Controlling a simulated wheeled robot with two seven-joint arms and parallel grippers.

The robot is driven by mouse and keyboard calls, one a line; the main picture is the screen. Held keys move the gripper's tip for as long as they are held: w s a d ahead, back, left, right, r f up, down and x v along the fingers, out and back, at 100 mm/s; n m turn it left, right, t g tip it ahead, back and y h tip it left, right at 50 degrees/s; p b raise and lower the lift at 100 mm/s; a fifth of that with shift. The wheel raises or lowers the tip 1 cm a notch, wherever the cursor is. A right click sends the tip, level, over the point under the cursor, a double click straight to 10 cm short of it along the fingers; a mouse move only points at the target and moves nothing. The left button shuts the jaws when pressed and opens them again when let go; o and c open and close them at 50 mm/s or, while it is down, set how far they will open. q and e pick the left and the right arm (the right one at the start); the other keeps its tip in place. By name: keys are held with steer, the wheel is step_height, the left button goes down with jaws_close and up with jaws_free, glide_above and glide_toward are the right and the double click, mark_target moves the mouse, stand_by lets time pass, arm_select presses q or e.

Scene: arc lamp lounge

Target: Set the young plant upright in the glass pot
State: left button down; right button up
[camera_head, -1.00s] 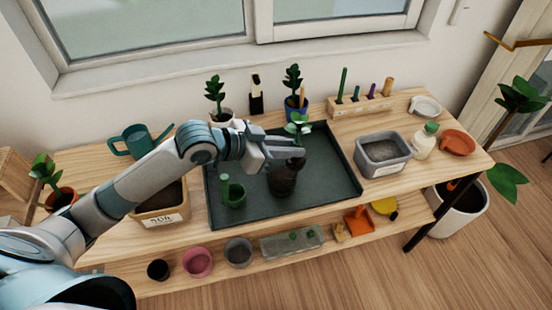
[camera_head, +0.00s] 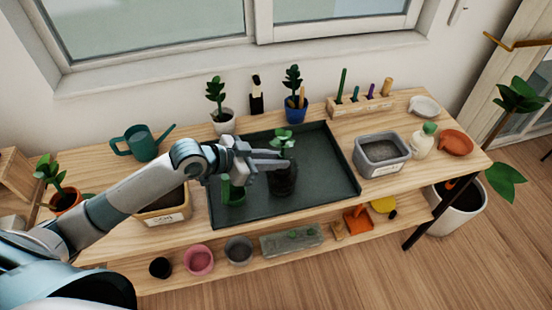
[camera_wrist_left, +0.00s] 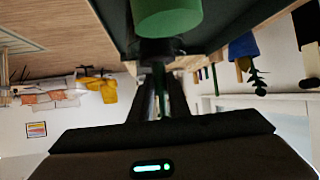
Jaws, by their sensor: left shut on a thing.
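The young plant (camera_head: 283,138) shows its green leaves just above the dark, soil-filled glass pot (camera_head: 284,183), which stands on the dark tray (camera_head: 318,165). The plant looks about upright over the pot's mouth; its lower end is hidden, so I cannot tell how deep it sits. My left gripper (camera_head: 276,163) comes in from the left at the pot's rim height, shut on the young plant's stem. In the left wrist view my fingers (camera_wrist_left: 158,95) point toward a dark round shape, with the glass pot not clearly recognisable. My right gripper is not in view.
A green pot (camera_head: 234,192) stands on the tray left of the glass pot, below my wrist. A grey soil bin (camera_head: 382,153) is right of the tray. Potted plants (camera_head: 222,118) and a tool block (camera_head: 362,103) line the back. The tray's right part is clear.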

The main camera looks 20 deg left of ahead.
arm_select(q)
steer(key=shift+f, duration=0.3)
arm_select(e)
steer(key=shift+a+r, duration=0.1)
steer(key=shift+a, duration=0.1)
arm_select(q)
steer(key=shift+f, duration=0.1)
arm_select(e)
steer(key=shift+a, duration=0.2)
arm_select(q)
steer(key=shift+f, duration=0.45)
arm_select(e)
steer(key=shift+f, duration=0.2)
arm_select(q)
steer(key=c, duration=1.7)
jaws_free()
steer(key=shift+o, duration=0.2)
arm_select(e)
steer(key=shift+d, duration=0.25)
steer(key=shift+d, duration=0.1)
